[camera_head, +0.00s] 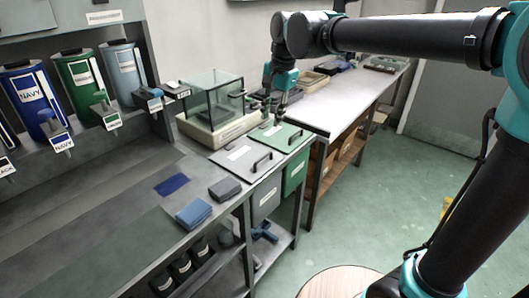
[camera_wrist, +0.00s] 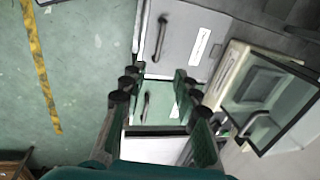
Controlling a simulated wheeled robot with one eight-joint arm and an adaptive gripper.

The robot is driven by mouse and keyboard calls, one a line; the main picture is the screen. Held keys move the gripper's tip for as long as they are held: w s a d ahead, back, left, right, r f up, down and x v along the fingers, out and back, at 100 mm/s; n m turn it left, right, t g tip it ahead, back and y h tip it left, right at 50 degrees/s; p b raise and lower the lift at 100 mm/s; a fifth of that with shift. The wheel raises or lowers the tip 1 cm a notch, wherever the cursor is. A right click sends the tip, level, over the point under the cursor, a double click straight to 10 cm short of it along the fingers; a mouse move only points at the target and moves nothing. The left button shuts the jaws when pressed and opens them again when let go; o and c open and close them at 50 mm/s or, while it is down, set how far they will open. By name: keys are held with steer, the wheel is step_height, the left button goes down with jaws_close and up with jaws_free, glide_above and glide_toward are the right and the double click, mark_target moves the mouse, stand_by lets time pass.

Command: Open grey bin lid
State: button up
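The grey bin lid (camera_head: 238,154) lies flat and closed on its bin in the bench top, with a white label and a dark bar handle (camera_head: 262,162). In the wrist view the grey lid (camera_wrist: 187,45) is at the top, its handle (camera_wrist: 159,38) near its left edge. The green bin lid (camera_head: 275,136) beside it is also closed, and in the wrist view its handle (camera_wrist: 146,105) shows between my fingers. My gripper (camera_head: 272,112) is above the green lid side; in the wrist view my gripper (camera_wrist: 157,88) is open and empty, apart from both handles.
A glass-sided case (camera_head: 215,102) stands close behind the lids, also at right in the wrist view (camera_wrist: 272,95). Blue folded cloth (camera_head: 193,213) and a dark block (camera_head: 225,188) lie on the bench. Wooden trays (camera_head: 312,80) stand farther back. Green floor (camera_head: 365,195) is open at right.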

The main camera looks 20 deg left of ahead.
mark_target(264, 157)
steer(key=a+f, duration=0.1)
steer(key=f, duration=0.9)
steer(key=w+a+f, duration=0.1)
steer(key=f, duration=0.4)
steer(key=shift+a+f, duration=0.1)
steer(key=shift+a, duration=0.25)
jaws_close()
